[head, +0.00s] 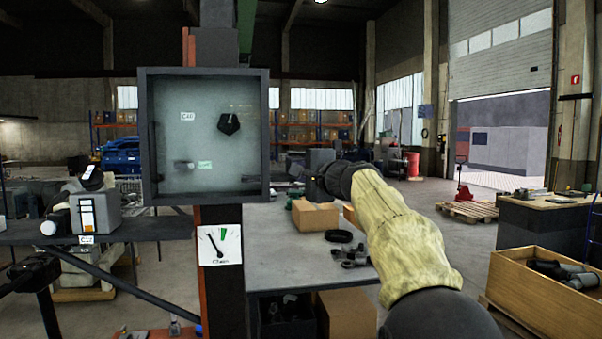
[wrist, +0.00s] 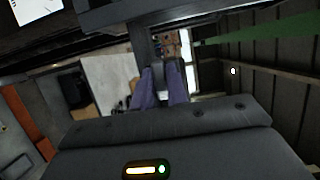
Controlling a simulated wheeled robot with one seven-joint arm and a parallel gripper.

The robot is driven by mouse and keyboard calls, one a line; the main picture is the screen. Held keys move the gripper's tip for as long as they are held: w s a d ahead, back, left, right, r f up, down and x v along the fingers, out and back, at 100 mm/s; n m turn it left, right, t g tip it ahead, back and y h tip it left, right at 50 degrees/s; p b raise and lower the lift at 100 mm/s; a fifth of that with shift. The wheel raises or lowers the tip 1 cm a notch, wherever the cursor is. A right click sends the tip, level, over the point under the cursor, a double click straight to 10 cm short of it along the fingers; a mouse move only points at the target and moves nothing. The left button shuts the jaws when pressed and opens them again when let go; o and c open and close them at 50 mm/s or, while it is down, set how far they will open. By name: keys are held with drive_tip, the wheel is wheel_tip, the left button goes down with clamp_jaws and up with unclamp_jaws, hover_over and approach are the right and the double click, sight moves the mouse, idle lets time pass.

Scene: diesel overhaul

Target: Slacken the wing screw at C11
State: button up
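I cannot make out a wing screw marked C11 for certain. In the head view a grey open-fronted box (head: 205,72) on a post holds a dark angular knob (head: 228,123) and a small tag (head: 187,116) that seems to read C10. Lower in the box is a small grey fitting (head: 185,165) beside a pale green label (head: 205,165); its shape is too small to tell. My gripper's dark end (head: 318,182) is right of the box, apart from it.
A grey device (head: 95,212) stands on the dark shelf (head: 140,229) at left, above a tag (head: 87,240) whose last figure is unclear. A workbench (head: 290,266) holds a cardboard box (head: 315,215) and loose parts. A wooden crate (head: 535,297) is at right.

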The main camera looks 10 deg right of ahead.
clamp_jaws()
drive_tip(key=n+g+h+p, duration=0.1)
drive_tip(key=n+p, duration=0.1)
drive_tip(key=n, duration=0.2)
drive_tip(key=shift+f, duration=0.15)
drive_tip(key=n+g+h+p, duration=0.1)
drive_tip(key=n+p, duration=0.1)
drive_tip(key=n, duration=0.2)
drive_tip(key=shift+f+h+p, duration=0.1)
drive_tip(key=shift+h+p, duration=0.2)
drive_tip(key=shift+p, duration=0.05)
